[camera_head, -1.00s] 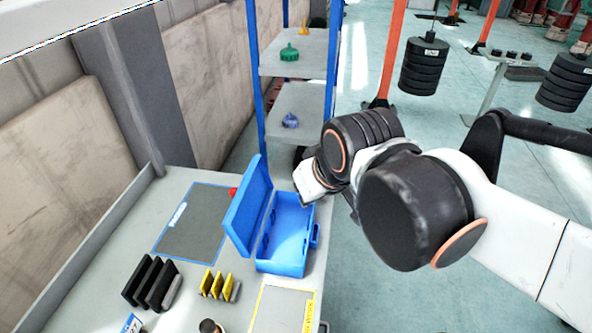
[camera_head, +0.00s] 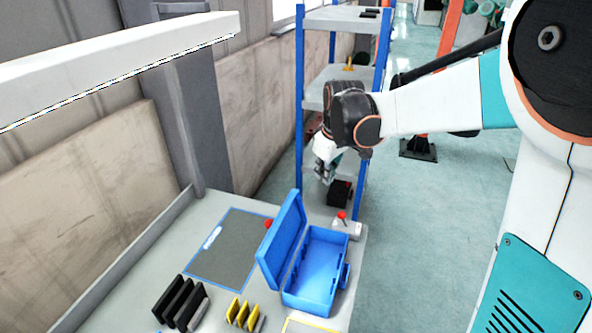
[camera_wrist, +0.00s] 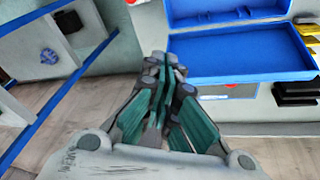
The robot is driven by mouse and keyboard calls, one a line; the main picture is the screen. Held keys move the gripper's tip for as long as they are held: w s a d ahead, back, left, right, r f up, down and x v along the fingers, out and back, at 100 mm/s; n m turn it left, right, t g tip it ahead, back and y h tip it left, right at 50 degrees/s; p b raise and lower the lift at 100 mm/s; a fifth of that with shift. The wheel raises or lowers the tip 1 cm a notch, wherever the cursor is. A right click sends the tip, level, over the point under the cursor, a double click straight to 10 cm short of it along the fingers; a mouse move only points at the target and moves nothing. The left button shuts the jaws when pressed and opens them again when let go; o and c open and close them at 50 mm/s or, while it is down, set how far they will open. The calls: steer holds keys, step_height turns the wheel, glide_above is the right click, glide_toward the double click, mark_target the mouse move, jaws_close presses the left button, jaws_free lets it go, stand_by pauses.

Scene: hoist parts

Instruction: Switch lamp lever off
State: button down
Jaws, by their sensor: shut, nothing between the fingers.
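A small pale lever box with a red knob (camera_head: 342,215) stands at the table's back right corner, behind the blue case. This looks like the lamp lever, but its on or off position is too small to tell. Another red knob (camera_head: 268,224) shows partly behind the case's lid. My gripper (camera_head: 325,174) hangs above and behind the lever box, in front of the shelf rack, apart from the knob. In the wrist view, its fingers (camera_wrist: 166,62) are together and empty. A small red spot (camera_wrist: 229,85) shows below the blue case there; I cannot tell which part it is.
The open blue case (camera_head: 318,270) stands on the grey table beside a dark mat (camera_head: 226,248). Black plates (camera_head: 180,303) and yellow pieces (camera_head: 238,312) stand near the front. The blue-posted shelf rack (camera_head: 300,110) rises close behind my gripper. Open floor lies to the right.

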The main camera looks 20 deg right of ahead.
mark_target(344, 218)
steer(key=w+d+f+n+g+p, duration=0.1)
steer(key=w+d+f+n+g, duration=0.1)
steer(key=w+f, duration=0.8)
step_height(344, 218, down, 3)
steer(key=shift+d+r+n, duration=0.1)
steer(key=shift+d+n, duration=0.5)
steer(key=shift+d, duration=0.55)
steer(key=f+b, duration=0.1)
steer(key=f, duration=0.5)
steer(key=w+f+b, duration=0.1)
steer(key=f, duration=0.3)
steer(key=shift+a+b, duration=0.2)
steer(key=shift+b, duration=0.1)
steer(key=shift+s+d+r+b, duration=0.15)
steer(key=shift+s+d+r, duration=0.05)
steer(key=shift+s+d, duration=0.35)
steer(key=shift+s+d+r+b, duration=0.15)
steer(key=shift+s+d+r, duration=0.05)
steer(key=shift+s+d, duration=0.35)
steer(key=shift+s+d+r, duration=0.1)
steer(key=shift+s+d, duration=0.15)
